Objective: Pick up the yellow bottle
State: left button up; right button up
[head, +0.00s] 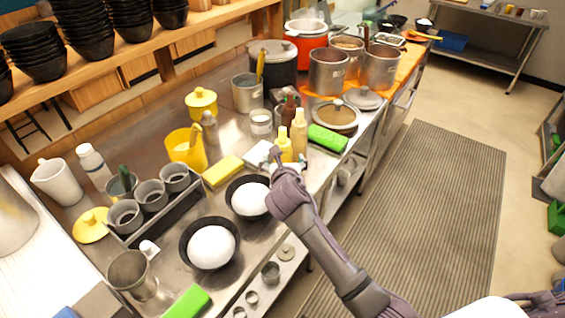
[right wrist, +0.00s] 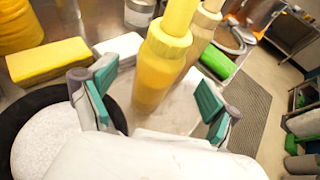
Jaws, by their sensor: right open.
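The yellow bottle (head: 284,146) stands upright near the front edge of the steel counter, beside a tan bottle (head: 300,131). My right gripper (head: 286,164) is at the yellow bottle and partly hides its lower part in the head view. In the right wrist view the yellow bottle (right wrist: 160,68) stands between the spread teal-padded fingers of the right gripper (right wrist: 153,100). A gap shows on both sides of the bottle, wider on the right. The tan bottle (right wrist: 205,38) is close behind it. My left gripper is not in view.
Black bowls with white contents (head: 212,246) stand left of the gripper. A yellow block (head: 222,171) and a white block (head: 258,154) lie beside the bottles. The floor mat (head: 420,220) is clear.

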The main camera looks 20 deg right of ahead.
jog(key=x, duration=0.5)
jog(key=shift+w+p, duration=0.1)
jog(key=shift+p, duration=0.2)
jog(key=shift+c, duration=0.2)
jog(key=c, duration=0.9)
